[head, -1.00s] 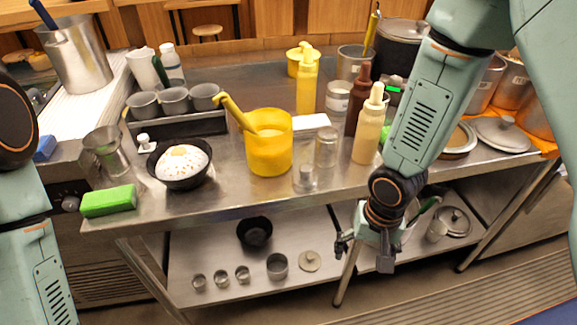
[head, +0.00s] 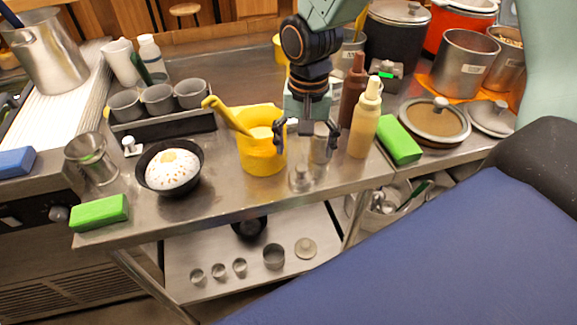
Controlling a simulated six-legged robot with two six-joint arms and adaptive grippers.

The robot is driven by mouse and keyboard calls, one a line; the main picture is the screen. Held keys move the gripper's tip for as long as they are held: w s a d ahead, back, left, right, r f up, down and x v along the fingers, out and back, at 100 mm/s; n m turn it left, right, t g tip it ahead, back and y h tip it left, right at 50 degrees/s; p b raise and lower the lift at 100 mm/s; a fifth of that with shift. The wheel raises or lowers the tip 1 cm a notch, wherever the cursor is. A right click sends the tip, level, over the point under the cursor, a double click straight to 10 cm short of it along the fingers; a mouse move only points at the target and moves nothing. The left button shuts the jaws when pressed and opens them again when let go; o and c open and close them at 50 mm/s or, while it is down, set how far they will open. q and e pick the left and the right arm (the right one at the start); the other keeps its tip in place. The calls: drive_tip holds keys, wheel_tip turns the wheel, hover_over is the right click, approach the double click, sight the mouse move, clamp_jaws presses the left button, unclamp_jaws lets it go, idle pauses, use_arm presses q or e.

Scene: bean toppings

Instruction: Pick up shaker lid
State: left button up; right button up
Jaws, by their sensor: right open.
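My right gripper (head: 306,141) is open, its fingers apart and pointing down over the metal counter, just right of the yellow container (head: 262,158). A clear shaker-like jar (head: 320,148) stands by the right finger, partly hidden. A small clear and silver piece (head: 300,179), which looks like the shaker lid, sits on the counter in front of the jar. It is below and nearer than the fingertips in the picture, with nothing gripping it. I cannot tell for sure that it is the lid. My left gripper is not in view.
A cream bottle (head: 365,125) and a brown bottle (head: 352,92) stand close right of the gripper. A green block (head: 398,140) lies further right. A black bowl of rice (head: 169,190) is to the left. The counter's front strip is mostly clear.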

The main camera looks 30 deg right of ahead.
sight(301, 167)
drive_tip(key=shift+w+d+r, duration=0.1)
drive_tip(key=shift+w+r, duration=0.05)
drive_tip(key=shift+r, duration=0.1)
drive_tip(key=shift+a+f, duration=0.25)
drive_tip(key=shift+f, duration=0.15)
drive_tip(key=f+b, duration=0.1)
drive_tip(key=f, duration=0.5)
drive_tip(key=shift+d+f, duration=0.2)
drive_tip(key=shift+a+f, duration=0.15)
drive_tip(key=shift+a, duration=0.25)
drive_tip(key=shift+d, duration=0.3)
drive_tip(key=c, duration=0.3)
drive_tip(key=shift+a, duration=0.2)
drive_tip(key=c, duration=0.5)
